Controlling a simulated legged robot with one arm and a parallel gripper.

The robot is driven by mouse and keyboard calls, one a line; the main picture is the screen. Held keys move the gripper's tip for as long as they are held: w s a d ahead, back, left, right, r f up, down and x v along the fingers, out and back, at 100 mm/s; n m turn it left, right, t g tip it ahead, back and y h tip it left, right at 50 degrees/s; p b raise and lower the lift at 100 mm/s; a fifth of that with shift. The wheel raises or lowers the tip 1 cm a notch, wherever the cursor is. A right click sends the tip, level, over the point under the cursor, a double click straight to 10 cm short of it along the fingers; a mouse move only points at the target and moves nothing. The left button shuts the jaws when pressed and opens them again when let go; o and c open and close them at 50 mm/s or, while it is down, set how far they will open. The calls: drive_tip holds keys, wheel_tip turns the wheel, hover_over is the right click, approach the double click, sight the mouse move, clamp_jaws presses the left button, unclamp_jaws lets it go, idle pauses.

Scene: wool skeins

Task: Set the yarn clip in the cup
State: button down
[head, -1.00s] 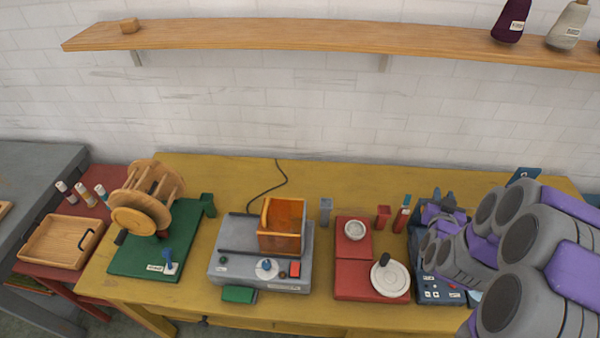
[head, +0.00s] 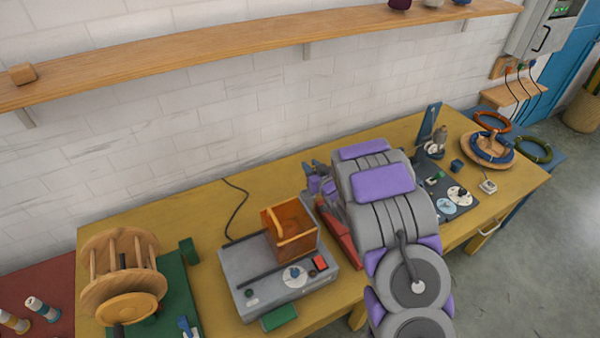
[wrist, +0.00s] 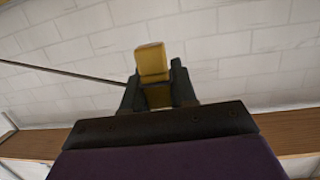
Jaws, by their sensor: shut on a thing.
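My gripper (wrist: 153,88) shows in the wrist view with its dark fingers shut on a small yellow block-like piece, which I take to be the yarn clip (wrist: 152,62). The piece sticks up beyond the fingertips. In the head view my gripper (head: 314,172) is above the bench behind the orange box, and the held piece cannot be made out there. I cannot tell which cup is meant.
The yellow bench (head: 210,205) holds a wooden reel (head: 118,268), a grey device (head: 245,275) with an orange box (head: 290,232), and a red base (head: 340,235) mostly behind my arm. A wooden shelf (head: 240,45) runs above.

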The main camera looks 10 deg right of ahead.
drive_tip(key=shift+n+y, duration=0.4)
drive_tip(key=shift+w+a+f+b, duration=0.15)
drive_tip(key=shift+a+f+b, duration=0.1)
drive_tip(key=shift+a+f, duration=0.5)
drive_tip(key=shift+w+a+f+b, duration=0.1)
drive_tip(key=shift+a+f+b, duration=0.1)
drive_tip(key=shift+a+f, duration=0.6)
drive_tip(key=shift+f, duration=0.25)
drive_tip(key=d+f+b, duration=0.1)
drive_tip(key=d+f, duration=0.1)
drive_tip(key=f, duration=0.1)
drive_tip(key=shift+b, duration=0.4)
drive_tip(key=shift+d+f, duration=0.15)
drive_tip(key=shift+f, duration=0.45)
drive_tip(key=shift+a+f, duration=0.25)
drive_tip(key=shift+a, duration=0.6)
drive_tip(key=shift+d+r, duration=0.1)
drive_tip(key=shift+d, duration=0.75)
drive_tip(key=shift+a, duration=0.25)
